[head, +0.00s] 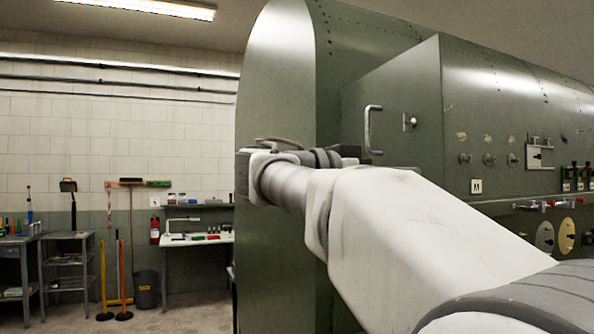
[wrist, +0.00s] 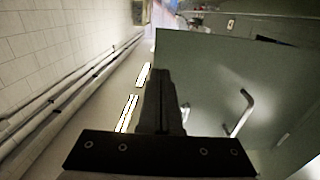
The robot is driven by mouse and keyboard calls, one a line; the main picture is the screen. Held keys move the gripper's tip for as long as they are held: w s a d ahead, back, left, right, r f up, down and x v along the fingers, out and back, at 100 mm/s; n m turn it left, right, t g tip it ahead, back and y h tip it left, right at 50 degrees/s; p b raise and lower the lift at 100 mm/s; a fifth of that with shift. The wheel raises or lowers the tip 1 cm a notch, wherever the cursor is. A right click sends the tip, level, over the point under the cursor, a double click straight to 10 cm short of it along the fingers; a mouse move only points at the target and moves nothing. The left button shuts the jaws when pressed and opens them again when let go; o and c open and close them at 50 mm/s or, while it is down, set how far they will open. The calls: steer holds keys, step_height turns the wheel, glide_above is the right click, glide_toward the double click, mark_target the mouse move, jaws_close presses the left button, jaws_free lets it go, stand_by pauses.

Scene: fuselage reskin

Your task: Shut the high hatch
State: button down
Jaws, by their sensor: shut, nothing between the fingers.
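The high hatch (head: 405,85) is a flat green panel on the green fuselage. It stands swung out from the curved skin, so it is open. Its face carries a grey bar handle (head: 370,130) and a small latch (head: 410,122). In the wrist view the hatch (wrist: 210,75) fills the right side, with its handle (wrist: 240,112) right of my fingers. My gripper (head: 350,153) is at the panel's lower left, just left of the handle's lower end. In the wrist view its dark fingers (wrist: 160,78) are together and empty. Whether they touch the panel I cannot tell.
The fuselage's right side carries knobs (head: 489,159) and gauges (head: 566,235). At the left stand a bench (head: 198,240), a metal cart (head: 68,262), a bin (head: 146,290) and posts (head: 121,275). Open floor (head: 190,312) lies between them and the fuselage.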

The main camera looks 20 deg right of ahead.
mark_target(439, 173)
steer(key=d, duration=0.4)
steer(key=shift+d+p, duration=0.2)
steer(key=shift+p, duration=0.2)
steer(key=shift+d, duration=0.15)
